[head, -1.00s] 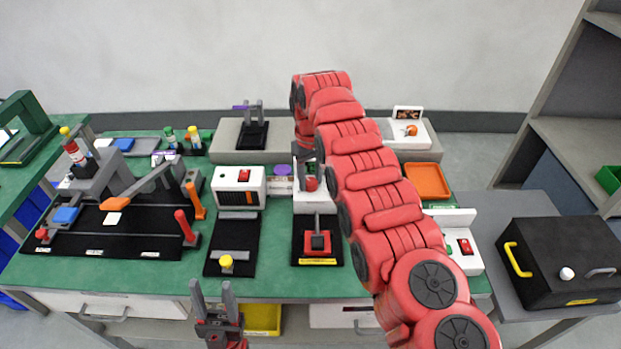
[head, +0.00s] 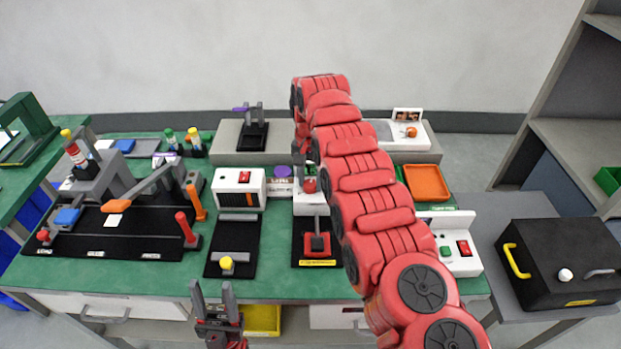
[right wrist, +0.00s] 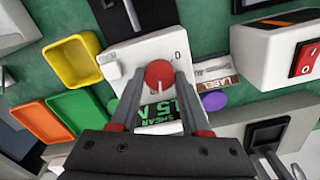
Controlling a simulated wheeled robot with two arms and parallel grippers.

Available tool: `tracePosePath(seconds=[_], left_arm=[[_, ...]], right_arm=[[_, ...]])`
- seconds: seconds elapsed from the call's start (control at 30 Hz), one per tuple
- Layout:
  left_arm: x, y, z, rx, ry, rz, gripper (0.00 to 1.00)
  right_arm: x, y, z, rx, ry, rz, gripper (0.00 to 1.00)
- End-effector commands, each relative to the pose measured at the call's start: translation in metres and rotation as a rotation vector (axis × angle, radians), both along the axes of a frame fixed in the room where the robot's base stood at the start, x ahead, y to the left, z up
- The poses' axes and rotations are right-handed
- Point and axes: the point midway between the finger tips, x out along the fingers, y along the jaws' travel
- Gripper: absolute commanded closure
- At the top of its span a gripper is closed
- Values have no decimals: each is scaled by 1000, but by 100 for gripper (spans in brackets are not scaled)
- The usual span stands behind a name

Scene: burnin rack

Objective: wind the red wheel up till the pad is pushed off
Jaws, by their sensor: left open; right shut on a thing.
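The red wheel (right wrist: 159,74) sits on the face of a white tester (right wrist: 210,45) in the right wrist view. In the head view the red wheel (head: 310,185) shows beside my right arm, and the arm covers part of the tester. My right gripper (right wrist: 160,84) is shut on the wheel, a finger on each side. A dark display (right wrist: 160,115) with green letters, "SHEAR" and a number ending in N, shows between the fingers, partly covered. I cannot make out the pad. My left gripper (head: 214,292) is open and empty at the table's front edge.
An orange tray (head: 427,182) lies right of my arm. A white box with a red switch (head: 238,187) and a purple disc (head: 282,170) stand left of the tester. A black stand with a red block (head: 318,244) is in front. A yellow bin (right wrist: 72,64) shows near the tester.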

Motion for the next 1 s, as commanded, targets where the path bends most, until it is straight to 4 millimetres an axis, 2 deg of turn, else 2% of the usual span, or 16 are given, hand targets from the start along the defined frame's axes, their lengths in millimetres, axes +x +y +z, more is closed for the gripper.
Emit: tracePosePath(seconds=[0.4,0.97,1.0], left_arm=[[0,0,4,0,0,0,50],[0,0,4,0,0,0,50],[0,0,4,0,0,0,50]], right_arm=[[2,0,2,2,-6,-192,100],[2,0,2,2,-6,-220,100],[2,0,2,2,-6,-220,48]])
